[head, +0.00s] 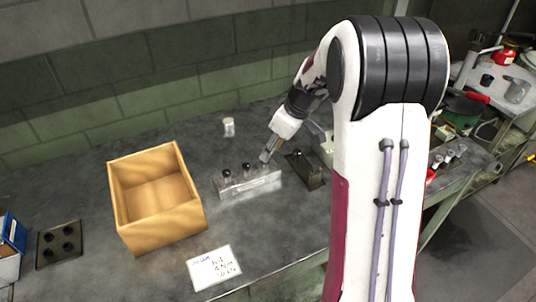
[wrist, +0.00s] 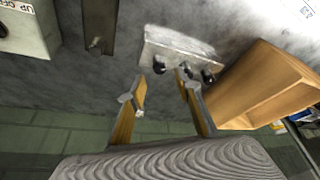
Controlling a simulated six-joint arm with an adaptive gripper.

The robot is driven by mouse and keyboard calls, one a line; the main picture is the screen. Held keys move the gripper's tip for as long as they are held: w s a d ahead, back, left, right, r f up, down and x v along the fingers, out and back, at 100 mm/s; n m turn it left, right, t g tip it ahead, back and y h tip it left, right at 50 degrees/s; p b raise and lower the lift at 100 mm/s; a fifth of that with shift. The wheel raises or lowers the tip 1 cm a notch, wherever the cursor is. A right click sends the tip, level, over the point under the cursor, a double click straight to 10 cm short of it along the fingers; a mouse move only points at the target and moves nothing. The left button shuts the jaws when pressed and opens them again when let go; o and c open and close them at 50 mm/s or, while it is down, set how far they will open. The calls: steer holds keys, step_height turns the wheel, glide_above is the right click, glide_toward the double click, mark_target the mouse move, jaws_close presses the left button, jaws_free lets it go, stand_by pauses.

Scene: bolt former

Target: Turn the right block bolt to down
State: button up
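A pale metal block (head: 250,187) stands on the grey bench with a row of black-knobbed bolts. The left bolt (head: 227,174) and middle bolt (head: 247,168) show in the head view; the right one is largely hidden by my gripper (head: 265,155). In the wrist view, the block (wrist: 175,45) is seen from the other side, with the right bolt (wrist: 158,66) at its left end. My gripper (wrist: 163,83) is open there, its fingertips on either side of that bolt's knob. One fingertip is close to the middle bolt. I cannot tell whether either finger touches.
An open wooden box (head: 185,228) stands left of the block. A dark plate with a knob (head: 308,172) lies just right of it. A white cup (head: 228,127) stands behind, and a paper note (head: 213,268) lies in front. A dark holed plate (head: 58,244) is far left.

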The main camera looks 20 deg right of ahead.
steer(key=shift+x, duration=1.85)
steer(key=shift+c, duration=0.3)
steer(key=shift+s, duration=0.1)
jaws_close()
